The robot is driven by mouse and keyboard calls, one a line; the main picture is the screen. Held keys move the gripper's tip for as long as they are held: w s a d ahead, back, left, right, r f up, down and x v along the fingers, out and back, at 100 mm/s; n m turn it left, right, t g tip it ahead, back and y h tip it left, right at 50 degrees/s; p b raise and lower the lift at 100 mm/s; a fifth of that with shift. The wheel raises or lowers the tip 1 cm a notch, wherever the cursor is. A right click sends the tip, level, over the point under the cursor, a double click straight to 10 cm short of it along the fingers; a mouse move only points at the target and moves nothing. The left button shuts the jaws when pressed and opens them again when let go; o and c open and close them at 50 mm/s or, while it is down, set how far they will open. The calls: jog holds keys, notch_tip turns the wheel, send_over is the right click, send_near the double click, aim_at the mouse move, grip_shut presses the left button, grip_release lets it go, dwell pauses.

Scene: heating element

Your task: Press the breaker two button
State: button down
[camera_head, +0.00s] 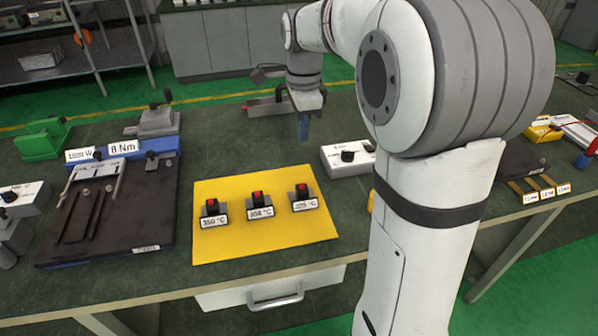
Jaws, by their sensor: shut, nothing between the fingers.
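The left breaker (211,208) has a label reading 350 °C. The middle breaker (258,200) has a label that looks like 308 °C. The right breaker (303,195) has a label too small to read surely. No number two shows on any of them. My gripper (304,135) is shut and empty, pointing down above the table behind the board, beyond the right breaker. It is apart from all three breakers.
A white box with a black knob (348,157) stands right of the board. A black plate with a blue device (122,150) lies to the left. A grey device (268,106) is behind my gripper. My arm hides part of the table's right side.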

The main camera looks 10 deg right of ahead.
aim_at(303, 186)
notch_tip(303, 186, down, 14)
dwell(0.6)
jog(key=shift+f+b, duration=0.7)
jog(key=shift+f, duration=0.15)
jog(key=shift+s+f, duration=0.25)
jog(key=shift+f, duration=0.05)
notch_tip(303, 186, up, 15)
jog(key=p, duration=0.3)
jog(key=shift+w, duration=0.25)
